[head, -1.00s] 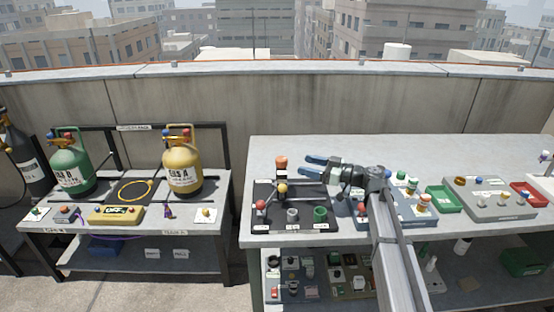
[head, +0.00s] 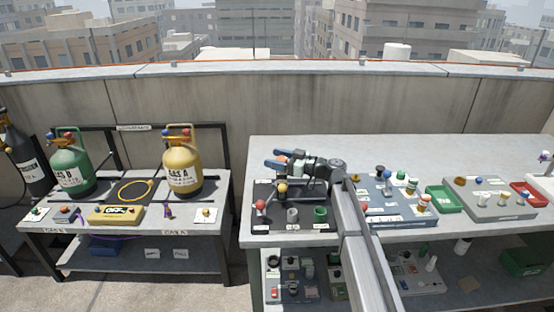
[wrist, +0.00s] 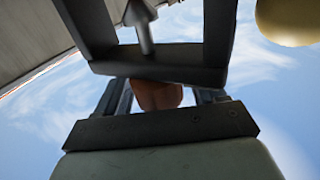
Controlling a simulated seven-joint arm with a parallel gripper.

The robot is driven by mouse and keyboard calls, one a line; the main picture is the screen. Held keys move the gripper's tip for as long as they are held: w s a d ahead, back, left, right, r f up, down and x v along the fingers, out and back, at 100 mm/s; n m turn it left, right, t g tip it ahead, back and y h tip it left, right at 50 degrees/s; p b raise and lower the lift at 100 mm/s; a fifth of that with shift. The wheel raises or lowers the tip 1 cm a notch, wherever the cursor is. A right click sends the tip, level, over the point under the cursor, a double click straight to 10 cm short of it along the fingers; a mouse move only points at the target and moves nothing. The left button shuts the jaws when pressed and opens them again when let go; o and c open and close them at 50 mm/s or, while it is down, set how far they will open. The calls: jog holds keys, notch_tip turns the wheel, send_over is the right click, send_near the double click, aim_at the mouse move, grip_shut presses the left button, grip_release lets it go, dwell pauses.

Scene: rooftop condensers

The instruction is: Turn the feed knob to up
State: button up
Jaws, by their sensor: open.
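No label that I can read marks the feed knob. My gripper (head: 276,159) is open, its blue fingers spread at the orange-topped post on the black board (head: 262,224) at the bench's left end. In the wrist view an orange-brown rounded top (wrist: 157,95) shows between the fingers; whether they touch it I cannot tell. The post is mostly hidden by the gripper in the head view. A yellow ball knob (head: 282,188) and a red ball knob (head: 260,205) stand in front of it. Which way any knob points is not clear.
A grey cup (head: 292,215) and a green cup (head: 320,214) stand on the board's front. A blue-grey panel (head: 405,217) with several knobs lies right of my arm. A green tray (head: 441,199) is beyond it. The bench's back strip is clear.

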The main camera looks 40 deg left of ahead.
jog(key=c, duration=1)
jog(key=shift+o, duration=0.2)
jog(key=shift+g, duration=0.3)
jog(key=n+g+h, duration=0.1)
jog(key=n+g, duration=0.1)
jog(key=shift+g+h, duration=0.3)
jog(key=n+g+h, duration=0.2)
jog(key=g, duration=0.1)
jog(key=shift+s+n, duration=0.1)
jog(key=shift+n, duration=0.3)
jog(key=shift+s+d+n+g+h, duration=0.1)
jog(key=shift+d+n+g+h, duration=0.05)
jog(key=shift+n+g+h, duration=0.65)
jog(key=shift+s+d+n+g+h, duration=0.15)
jog(key=shift+n+g+h, duration=0.35)
jog(key=shift+h, duration=0.55)
jog(key=shift+s+d+n+g+h, duration=0.1)
jog(key=shift+n+g+h, duration=0.55)
jog(key=shift+h, duration=0.3)
